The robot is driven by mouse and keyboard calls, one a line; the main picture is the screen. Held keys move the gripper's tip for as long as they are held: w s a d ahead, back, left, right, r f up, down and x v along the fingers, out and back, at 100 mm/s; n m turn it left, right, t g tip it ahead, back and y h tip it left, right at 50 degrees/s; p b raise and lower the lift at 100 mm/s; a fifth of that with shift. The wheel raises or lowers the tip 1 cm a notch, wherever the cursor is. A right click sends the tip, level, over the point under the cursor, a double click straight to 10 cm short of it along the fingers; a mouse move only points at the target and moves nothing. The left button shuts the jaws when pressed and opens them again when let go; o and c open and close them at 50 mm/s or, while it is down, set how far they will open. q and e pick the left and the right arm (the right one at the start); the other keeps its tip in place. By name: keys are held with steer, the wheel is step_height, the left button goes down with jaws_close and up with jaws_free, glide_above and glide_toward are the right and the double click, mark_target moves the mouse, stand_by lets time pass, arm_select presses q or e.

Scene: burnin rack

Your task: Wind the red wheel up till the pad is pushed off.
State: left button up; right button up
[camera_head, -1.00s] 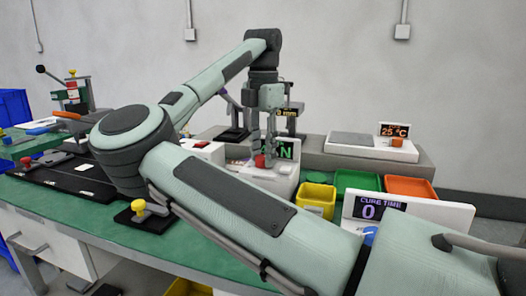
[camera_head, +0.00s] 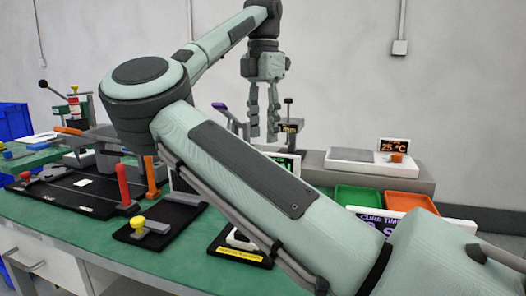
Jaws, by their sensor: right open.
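My right gripper (camera_head: 264,125) hangs fingers down above the back of the bench, its fingers apart and nothing between them. I cannot make out the red wheel; my right arm covers much of the middle of the bench. A green force display (camera_head: 290,160) shows only in part behind the arm. I cannot pick out the pad. My left gripper is not in view.
A red post (camera_head: 123,186) and an orange post (camera_head: 151,174) stand at left. A yellow knob (camera_head: 138,222) sits on a black plate. A gauge stand (camera_head: 289,127) is just right of my gripper. Green (camera_head: 357,196) and orange (camera_head: 409,201) trays lie at right.

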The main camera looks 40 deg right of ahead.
step_height(320, 180, up, 3)
steer(key=shift+f, duration=0.15)
stand_by(0.6)
